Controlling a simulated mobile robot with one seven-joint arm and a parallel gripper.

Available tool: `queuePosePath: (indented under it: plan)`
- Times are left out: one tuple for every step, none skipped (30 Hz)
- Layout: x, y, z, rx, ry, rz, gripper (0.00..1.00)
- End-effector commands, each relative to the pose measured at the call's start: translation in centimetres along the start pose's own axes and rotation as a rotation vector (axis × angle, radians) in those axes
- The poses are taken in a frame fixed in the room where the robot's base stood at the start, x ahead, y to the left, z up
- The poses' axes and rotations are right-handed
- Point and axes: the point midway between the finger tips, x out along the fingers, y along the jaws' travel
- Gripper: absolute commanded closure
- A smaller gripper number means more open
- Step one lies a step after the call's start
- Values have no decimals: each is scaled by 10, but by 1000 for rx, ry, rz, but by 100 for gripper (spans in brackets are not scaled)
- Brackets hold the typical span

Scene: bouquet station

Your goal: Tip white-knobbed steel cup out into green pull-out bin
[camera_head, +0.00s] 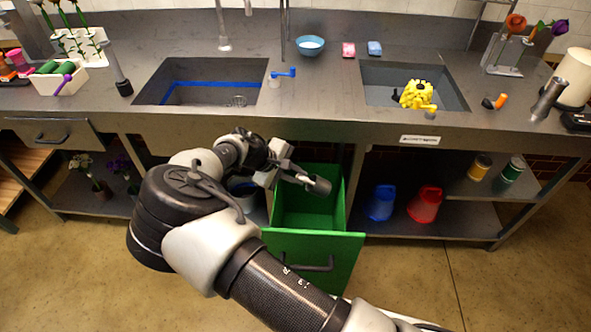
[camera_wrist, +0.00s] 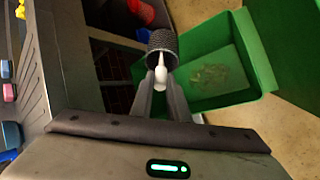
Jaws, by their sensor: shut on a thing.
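The steel cup (camera_head: 320,185) is held on its side over the green pull-out bin (camera_head: 352,250), which stands open below the counter. In the wrist view the cup (camera_wrist: 163,42) shows as a dark textured cylinder with its white knob (camera_wrist: 160,76) towards me. My gripper (camera_wrist: 161,92) is shut on the knob; in the head view my gripper (camera_head: 298,178) is above the bin opening. The cup's mouth faces away and its inside is hidden. In the wrist view, brownish-green bits lie on the floor of the bin (camera_wrist: 258,50).
The counter edge (camera_head: 400,128) runs just behind and above my gripper. Two sinks are in the counter, the right one holding a yellow thing (camera_head: 417,94). Open floor lies in front.

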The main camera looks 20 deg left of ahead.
Motion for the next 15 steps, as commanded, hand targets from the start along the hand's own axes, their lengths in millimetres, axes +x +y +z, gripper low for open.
queuePosePath:
  plan:
    - [-6,8,5,24,29,-30,100]
    - [-7,9,6,34,47,-45,100]
    - [-8,13,10,63,93,-90,100]
    - [-10,15,11,82,125,-117,100]
    - [-5,12,10,94,150,-140,100]
    - [-4,12,11,107,181,-166,100]
    - [-5,13,12,119,205,-184,100]
    - [-3,13,12,130,224,-202,100]
    - [-1,14,14,142,247,-225,100]
    - [-1,15,15,151,267,-240,100]
    - [-2,16,15,160,287,-253,100]
    - [2,14,16,168,304,-271,100]
    - [3,14,16,175,317,-284,100]
    - [3,15,17,181,332,-295,100]
    - [3,16,18,191,351,-310,100]
